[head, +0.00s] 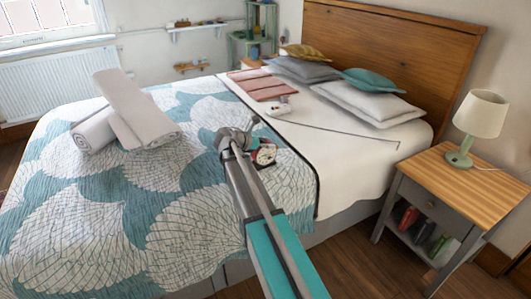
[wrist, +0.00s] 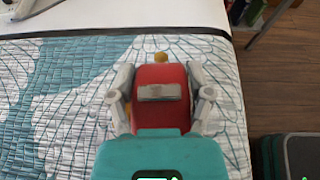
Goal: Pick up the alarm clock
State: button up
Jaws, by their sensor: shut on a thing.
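The alarm clock (head: 264,154) is red with a round white face, at the right edge of the bed's patterned quilt in the head view. In the wrist view the red clock body (wrist: 160,82) shows from behind, with a grey panel and a small yellow knob on top. My gripper (head: 250,146) has its fingers on both sides of the clock, and they also flank it in the wrist view (wrist: 160,100). It is shut on the clock. The head view does not show clearly whether the clock touches the quilt.
The bed quilt (head: 190,215) carries rolled white towels (head: 125,112) at the left. Pillows (head: 370,102) lie by the wooden headboard (head: 390,50). A nightstand (head: 470,173) with a lamp (head: 480,118) stands at the right. Bare wooden floor (head: 350,260) lies between bed and nightstand.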

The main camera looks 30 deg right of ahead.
jog(key=shift+d+r+p, duration=0.1)
jog(key=shift+r+p, duration=0.1)
jog(key=shift+p, duration=0.1)
notch_tip(320, 180, up, 2)
jog(key=shift+r+p, duration=0.2)
jog(key=shift+p, duration=0.95)
jog(key=shift+s+a+r+p, duration=0.15)
jog(key=shift+s+r+p, duration=1.55)
jog(key=shift+s, duration=0.65)
jog(key=shift+s+a+r+p, duration=0.15)
jog(key=shift+s+r+p, duration=1.5)
jog(key=shift+s, duration=0.65)
jog(key=shift+s+a+r+p, duration=0.15)
jog(key=shift+s+r+p, duration=1.55)
jog(key=shift+s, duration=0.65)
jog(key=shift+r, duration=0.15)
